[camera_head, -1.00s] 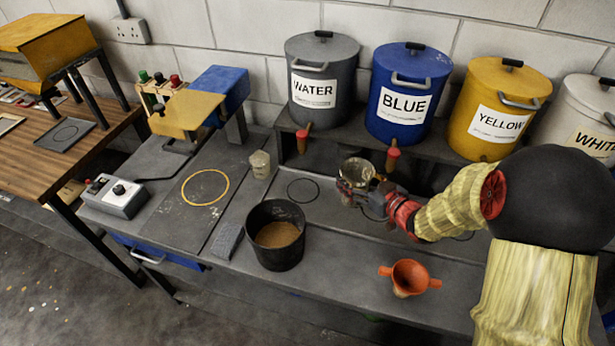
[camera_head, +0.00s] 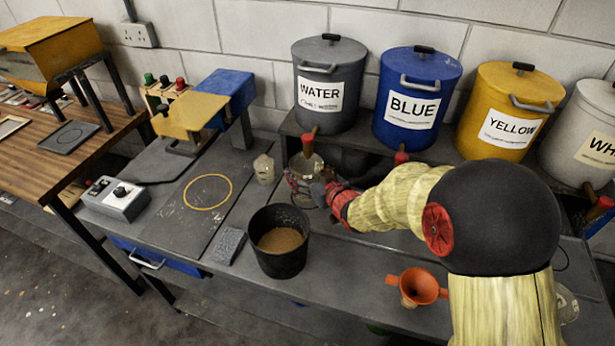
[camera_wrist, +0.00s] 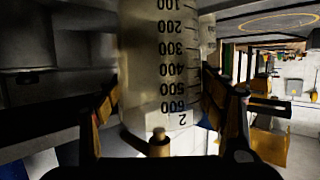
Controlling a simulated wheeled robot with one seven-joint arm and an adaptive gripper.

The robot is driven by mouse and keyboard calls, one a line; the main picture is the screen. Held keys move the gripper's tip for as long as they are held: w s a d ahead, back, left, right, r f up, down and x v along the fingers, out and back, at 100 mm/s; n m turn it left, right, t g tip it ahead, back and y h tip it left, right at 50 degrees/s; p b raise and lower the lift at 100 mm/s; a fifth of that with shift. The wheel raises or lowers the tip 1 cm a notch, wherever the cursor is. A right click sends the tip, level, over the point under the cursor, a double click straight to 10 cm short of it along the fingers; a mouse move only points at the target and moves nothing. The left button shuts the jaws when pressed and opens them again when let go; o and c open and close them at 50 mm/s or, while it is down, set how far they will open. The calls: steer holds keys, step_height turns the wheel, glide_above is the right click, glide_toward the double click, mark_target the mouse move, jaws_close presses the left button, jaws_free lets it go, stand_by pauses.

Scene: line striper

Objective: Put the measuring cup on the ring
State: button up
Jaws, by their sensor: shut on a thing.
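My gripper (camera_head: 314,188) is shut on the measuring cup (camera_head: 304,163), a clear cup with black marks. In the wrist view the cup (camera_wrist: 158,60) stands between the two fingers, its printed numbers upside down. In the head view it is in front of the water bucket's tap (camera_head: 308,142), over or near a thin black ring on the bench that is now mostly hidden. I cannot tell whether the cup touches the bench. A yellow ring (camera_head: 231,190) is drawn on the dark plate to the left; it also shows in the wrist view (camera_wrist: 242,24).
A pale small cup (camera_head: 264,169) stands between the yellow ring and my gripper. A black bucket of brown material (camera_head: 279,262) and a grey block (camera_head: 226,246) are in front. Grey, blue, yellow and white buckets line the back. An orange funnel (camera_head: 418,287) is at right.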

steer(key=shift+d+f, duration=0.2)
steer(key=shift+f, duration=0.5)
steer(key=shift+s, duration=0.1)
steer(key=shift+f+b, duration=0.2)
steer(key=shift+b, duration=0.1)
steer(key=o, duration=1.2)
steer(key=shift+c, duration=0.2)
